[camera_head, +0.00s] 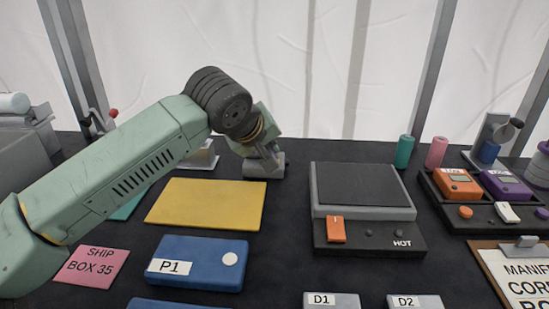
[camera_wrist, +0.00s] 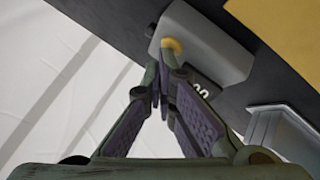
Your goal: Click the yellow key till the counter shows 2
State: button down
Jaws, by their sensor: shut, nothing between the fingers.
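In the head view, a grey box (camera_head: 264,166) shows below my wrist; the key and fingertips are hidden there.
A yellow sheet (camera_head: 207,205) lies just in front of the grey box. A pale stand (camera_head: 203,158) is close on its left. A hot plate (camera_head: 362,215) stands to the right, and a blue P1 box (camera_head: 197,262) sits nearer. The white tent wall is behind.

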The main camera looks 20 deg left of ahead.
jog(key=shift+s+d+f, duration=0.1)
jog(key=shift+d+f, duration=0.05)
jog(key=shift+f, duration=0.15)
jog(key=shift+w+r+p, duration=0.2)
jog(key=shift+r+p, duration=0.25)
jog(key=shift+r, duration=0.5)
jog(key=shift+r+p, duration=1.4)
jog(key=shift+r, duration=1.2)
